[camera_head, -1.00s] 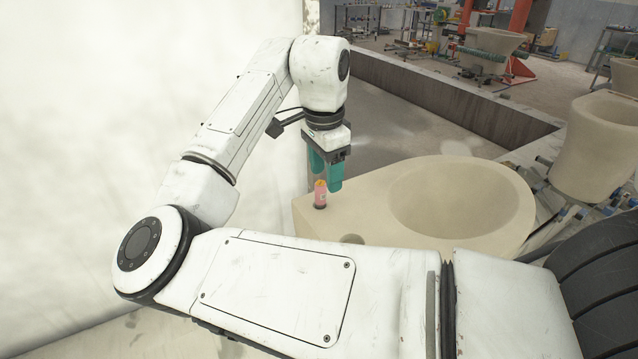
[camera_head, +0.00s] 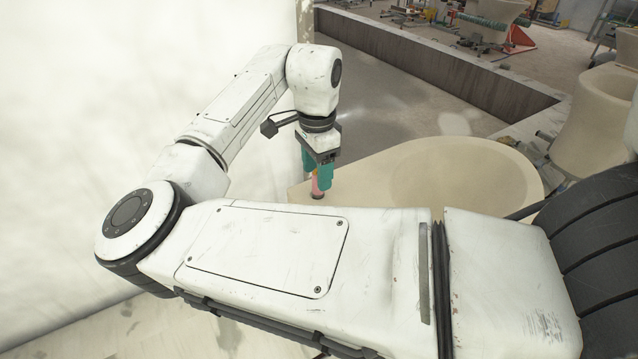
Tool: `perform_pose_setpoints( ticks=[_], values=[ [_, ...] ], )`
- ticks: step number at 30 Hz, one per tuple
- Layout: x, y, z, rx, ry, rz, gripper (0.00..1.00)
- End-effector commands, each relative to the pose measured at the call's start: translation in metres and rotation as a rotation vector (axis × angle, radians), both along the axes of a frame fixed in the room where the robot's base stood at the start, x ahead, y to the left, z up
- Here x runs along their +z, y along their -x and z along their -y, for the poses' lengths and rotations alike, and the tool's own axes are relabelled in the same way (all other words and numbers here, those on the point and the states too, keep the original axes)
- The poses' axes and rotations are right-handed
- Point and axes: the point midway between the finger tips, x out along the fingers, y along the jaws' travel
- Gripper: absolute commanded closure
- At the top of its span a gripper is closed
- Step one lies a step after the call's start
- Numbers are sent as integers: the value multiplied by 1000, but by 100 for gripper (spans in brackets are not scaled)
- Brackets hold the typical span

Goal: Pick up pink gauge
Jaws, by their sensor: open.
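The pink gauge (camera_head: 317,189) stands upright on the left end of the cream basin (camera_head: 388,162), near its edge. Its dark base shows, and its upper part is hidden by the gripper fingers. My gripper (camera_head: 318,180) points down with its teal fingers open around the upper part of the gauge, one finger at the left and one at the right front. I cannot tell whether a finger touches it.
A white wall (camera_head: 130,80) rises at the left, close to my arm. A low grey wall (camera_head: 440,70) runs behind the basin. Another cream ceramic piece (camera_head: 597,125) stands at the right. The basin's bowl is empty.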

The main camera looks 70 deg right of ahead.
Motion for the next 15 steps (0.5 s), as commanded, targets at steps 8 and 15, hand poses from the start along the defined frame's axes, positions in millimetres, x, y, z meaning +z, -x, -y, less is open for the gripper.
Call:
perform_pose_setpoints(
  ticks=[8, 15],
  values=[
    [-34, 3, 3, 1, -1, -3, 42],
    [-38, 2, 4, 1, 0, -1, 42]
  ],
)
